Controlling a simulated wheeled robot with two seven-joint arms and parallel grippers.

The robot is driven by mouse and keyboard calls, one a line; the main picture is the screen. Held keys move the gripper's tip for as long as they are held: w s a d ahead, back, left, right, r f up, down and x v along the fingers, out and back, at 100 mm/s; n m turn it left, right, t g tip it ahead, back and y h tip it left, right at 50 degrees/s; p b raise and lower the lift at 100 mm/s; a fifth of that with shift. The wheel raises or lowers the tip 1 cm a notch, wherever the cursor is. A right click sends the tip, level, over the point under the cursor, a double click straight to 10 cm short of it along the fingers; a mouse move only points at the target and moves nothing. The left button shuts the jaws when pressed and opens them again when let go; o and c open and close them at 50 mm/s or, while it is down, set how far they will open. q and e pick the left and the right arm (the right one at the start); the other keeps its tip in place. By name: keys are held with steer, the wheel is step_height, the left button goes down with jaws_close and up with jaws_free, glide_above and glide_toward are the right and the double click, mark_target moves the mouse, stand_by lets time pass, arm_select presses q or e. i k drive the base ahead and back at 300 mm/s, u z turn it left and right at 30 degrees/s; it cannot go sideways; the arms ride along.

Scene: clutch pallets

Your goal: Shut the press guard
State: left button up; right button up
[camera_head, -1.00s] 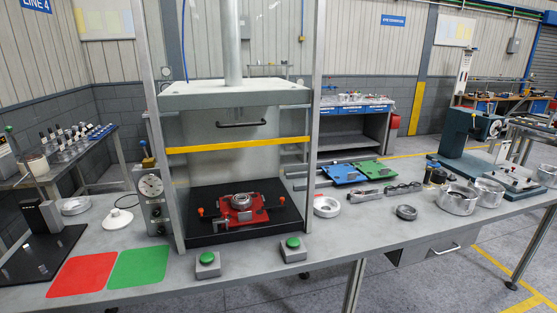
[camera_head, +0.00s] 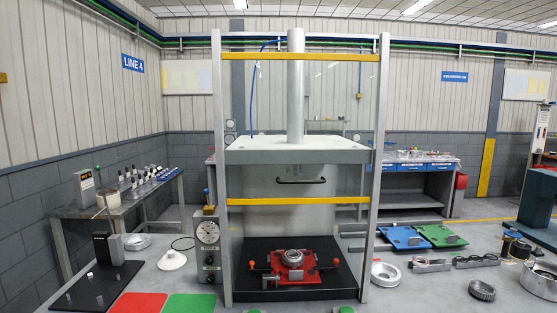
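The press stands in the middle of the view, between two upright metal posts. Its guard looks like a clear panel between an upper yellow bar (camera_head: 300,57) and a lower yellow bar (camera_head: 298,201). A black handle (camera_head: 301,181) sits just above the lower bar. The guard is raised, with an open gap between the lower bar and the black press base (camera_head: 245,285). A red fixture (camera_head: 292,273) with a metal ring part (camera_head: 293,257) and orange-tipped clamps sits on the base. Neither of my grippers is in view.
A gauge box (camera_head: 208,236) stands left of the press. Red (camera_head: 138,303) and green (camera_head: 190,303) mats lie at front left. Blue (camera_head: 404,237) and green (camera_head: 441,235) pallets, a pale ring (camera_head: 385,274) and a dark gear (camera_head: 482,290) lie to the right.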

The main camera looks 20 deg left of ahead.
mark_target(225, 56)
steer(key=z, duration=1.3)
steer(key=i, duration=0.7)
steer(key=u, duration=0.7)
